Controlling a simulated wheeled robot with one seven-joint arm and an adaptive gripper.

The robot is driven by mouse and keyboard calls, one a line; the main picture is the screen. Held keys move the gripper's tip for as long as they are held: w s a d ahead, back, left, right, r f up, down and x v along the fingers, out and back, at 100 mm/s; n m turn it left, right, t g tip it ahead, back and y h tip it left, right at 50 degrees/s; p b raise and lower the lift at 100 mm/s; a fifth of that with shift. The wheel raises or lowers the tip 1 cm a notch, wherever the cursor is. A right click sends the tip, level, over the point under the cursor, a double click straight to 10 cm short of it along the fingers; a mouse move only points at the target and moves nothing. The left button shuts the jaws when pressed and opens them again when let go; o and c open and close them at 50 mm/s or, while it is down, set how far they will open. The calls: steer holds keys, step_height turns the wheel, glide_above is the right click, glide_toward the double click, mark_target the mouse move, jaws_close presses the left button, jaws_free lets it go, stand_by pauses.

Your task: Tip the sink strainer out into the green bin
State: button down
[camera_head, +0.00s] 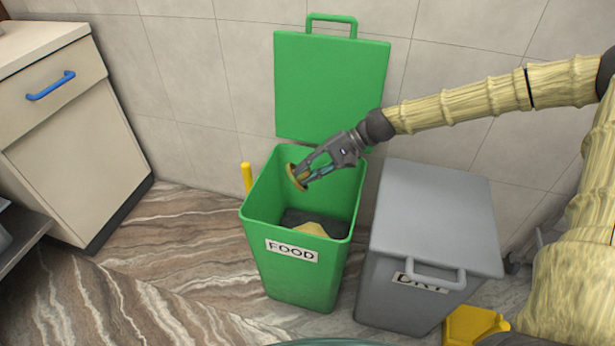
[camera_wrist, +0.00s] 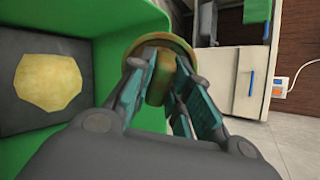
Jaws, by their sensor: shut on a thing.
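The green bin (camera_head: 297,277), labelled FOOD, stands on the floor with its lid (camera_head: 331,88) raised against the wall. My gripper (camera_head: 308,176) is over its open mouth, shut on the sink strainer (camera_head: 292,178). The strainer is a brass-coloured disc, tipped on its side with its face to the left. In the wrist view my gripper (camera_wrist: 160,92) has the strainer's yellowish knob between its fingers, and the strainer's rim (camera_wrist: 185,48) shows beyond. A pale yellow lump (camera_head: 312,230) lies on the bin's dark bottom; it also shows in the wrist view (camera_wrist: 47,82). The strainer's far face is hidden.
A closed grey bin (camera_head: 437,215) labelled DRY stands close to the right of the green bin. A yellow thing (camera_head: 472,325) lies in front of it. A cabinet (camera_head: 70,130) with a blue handle is at left.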

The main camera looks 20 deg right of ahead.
steer(key=shift+f+y+b, duration=0.65)
steer(key=shift+y+b, duration=0.15)
steer(key=shift+b, duration=1)
steer(key=shift+y+b, duration=0.3)
steer(key=shift+b, duration=0.3)
stand_by(0.6)
